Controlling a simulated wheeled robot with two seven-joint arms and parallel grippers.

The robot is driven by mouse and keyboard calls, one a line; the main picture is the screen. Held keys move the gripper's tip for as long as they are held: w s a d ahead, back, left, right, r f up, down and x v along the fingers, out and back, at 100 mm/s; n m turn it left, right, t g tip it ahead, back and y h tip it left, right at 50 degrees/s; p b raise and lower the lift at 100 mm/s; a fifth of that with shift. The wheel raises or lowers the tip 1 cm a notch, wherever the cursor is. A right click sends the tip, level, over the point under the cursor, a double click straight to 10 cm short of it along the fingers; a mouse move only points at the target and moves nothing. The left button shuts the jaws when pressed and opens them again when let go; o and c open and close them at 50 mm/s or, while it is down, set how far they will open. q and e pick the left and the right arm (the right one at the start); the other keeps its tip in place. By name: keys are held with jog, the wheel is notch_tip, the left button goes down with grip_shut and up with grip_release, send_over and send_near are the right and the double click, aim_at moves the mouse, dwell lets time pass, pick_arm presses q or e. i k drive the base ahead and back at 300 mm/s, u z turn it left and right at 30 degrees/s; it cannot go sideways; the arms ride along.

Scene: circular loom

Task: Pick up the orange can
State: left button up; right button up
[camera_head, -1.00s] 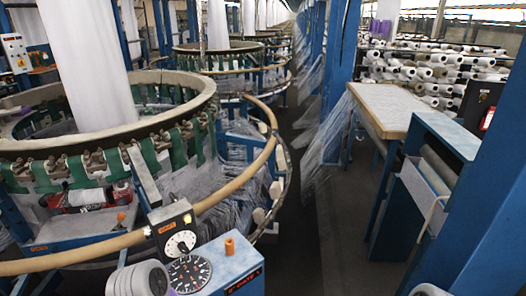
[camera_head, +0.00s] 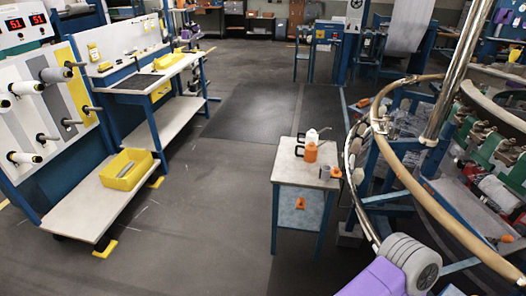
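An orange can (camera_head: 311,152) stands on the light top of a small blue-legged table (camera_head: 286,172), right of the picture's middle in the head view. A white container (camera_head: 312,135) stands right behind it and is partly hidden by it. A dark handle shape shows at their left. Neither of my grippers is in view. A grey and purple link of my own arm shows at the bottom right, well in front of the table.
A circular loom (camera_head: 455,215) with a tan ring stands close to the table's right. A smaller orange item (camera_head: 336,172) lies on the table's right edge. A workbench (camera_head: 150,85) and a yellow bin (camera_head: 126,168) are at the left. The floor between is clear.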

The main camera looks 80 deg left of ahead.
aim_at(310, 156)
jog(key=u, duration=2.35)
jog(key=i, duration=0.85)
